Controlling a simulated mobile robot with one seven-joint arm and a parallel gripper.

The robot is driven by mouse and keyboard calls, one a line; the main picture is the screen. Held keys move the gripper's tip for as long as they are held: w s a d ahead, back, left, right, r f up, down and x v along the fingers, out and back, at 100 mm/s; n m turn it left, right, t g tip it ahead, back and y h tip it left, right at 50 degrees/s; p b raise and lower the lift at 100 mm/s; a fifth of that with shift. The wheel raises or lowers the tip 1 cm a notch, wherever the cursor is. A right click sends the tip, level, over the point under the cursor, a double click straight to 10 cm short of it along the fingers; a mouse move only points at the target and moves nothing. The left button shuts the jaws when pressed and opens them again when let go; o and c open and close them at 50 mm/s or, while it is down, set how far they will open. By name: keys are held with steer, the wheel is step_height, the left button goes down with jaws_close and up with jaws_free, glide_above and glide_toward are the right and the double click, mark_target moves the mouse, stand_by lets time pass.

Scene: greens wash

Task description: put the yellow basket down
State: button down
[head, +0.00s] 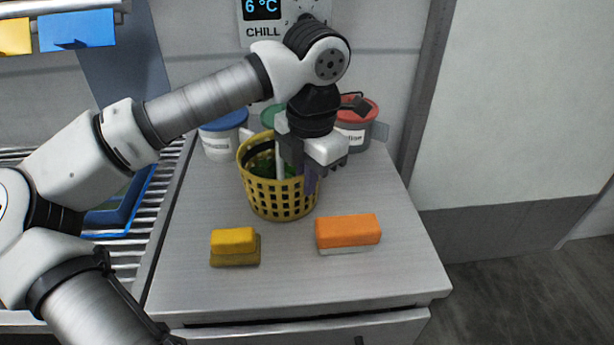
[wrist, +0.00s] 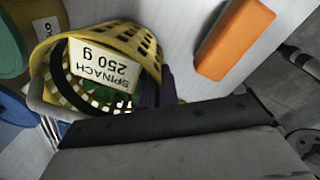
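The yellow basket (head: 283,200) is a round, open-topped lattice basket. It stands roughly upright over the middle of the steel counter; I cannot tell whether its base touches the top. Inside are greens and a bag (wrist: 104,65) labelled SPINACH 250 g, also seen in the wrist view. My gripper (head: 308,184) points down at the basket's right side, with its dark fingers at the rim. In the wrist view the fingers (wrist: 155,92) appear close together on the basket wall, shut on it. The palm hides part of the contact.
A yellow sponge block (head: 233,247) lies front left of the basket and an orange block (head: 348,232) front right. Tubs with blue (head: 222,139), green and red lids (head: 357,115) stand behind. The steel counter (head: 290,290) is clear in front. A rack with a blue tray lies left.

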steer(key=c, duration=2.1)
jaws_free()
steer(key=shift+f, duration=0.2)
steer(key=o, duration=0.4)
steer(key=shift+r, duration=0.1)
steer(key=r, duration=1.2)
steer(key=shift+s+d+r, duration=0.1)
steer(key=shift+s+d, duration=0.15)
steer(key=shift+s, duration=0.15)
